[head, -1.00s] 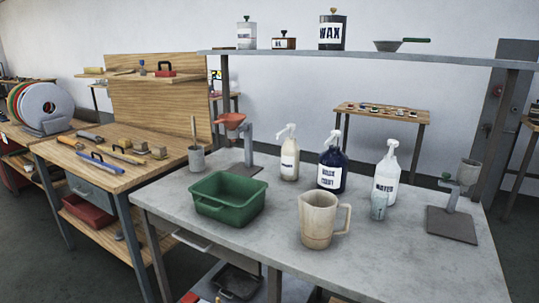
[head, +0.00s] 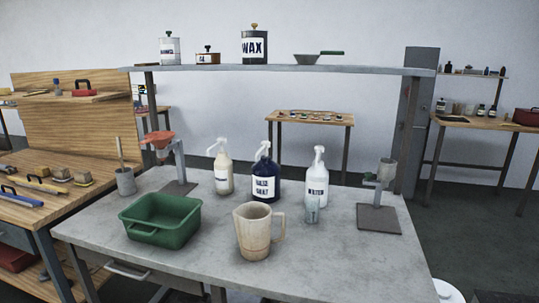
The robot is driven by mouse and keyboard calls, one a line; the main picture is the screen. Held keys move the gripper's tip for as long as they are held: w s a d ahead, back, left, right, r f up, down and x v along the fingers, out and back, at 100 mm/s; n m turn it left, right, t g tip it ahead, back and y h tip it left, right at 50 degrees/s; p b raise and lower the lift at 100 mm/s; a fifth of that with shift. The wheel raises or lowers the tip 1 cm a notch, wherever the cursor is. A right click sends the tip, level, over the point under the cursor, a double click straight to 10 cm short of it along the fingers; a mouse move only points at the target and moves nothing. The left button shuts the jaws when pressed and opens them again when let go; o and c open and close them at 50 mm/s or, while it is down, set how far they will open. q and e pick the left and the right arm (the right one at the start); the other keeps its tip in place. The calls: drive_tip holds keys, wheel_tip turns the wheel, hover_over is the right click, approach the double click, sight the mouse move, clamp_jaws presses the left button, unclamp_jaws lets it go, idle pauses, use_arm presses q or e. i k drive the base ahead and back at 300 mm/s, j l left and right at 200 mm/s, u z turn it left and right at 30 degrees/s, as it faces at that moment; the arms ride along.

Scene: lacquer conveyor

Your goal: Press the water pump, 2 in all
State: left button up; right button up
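The water pump is a white bottle (head: 317,182) with a pump head and a label that appears to read WATER. It stands upright on the grey table (head: 340,245), right of the middle. A small bluish-grey cup (head: 312,209) stands just in front of it. A dark blue pump bottle (head: 264,178) and a cream pump bottle (head: 223,172) stand to its left. A beige jug (head: 256,232) with a handle stands in front of the bottles. Neither of my grippers shows in the head view.
A shelf (head: 300,69) runs above the table's back. The front right tabletop is clear.

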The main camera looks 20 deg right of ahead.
sight(319, 149)
drive_tip(key=i, duration=0.55)
drive_tip(key=z, duration=2.5)
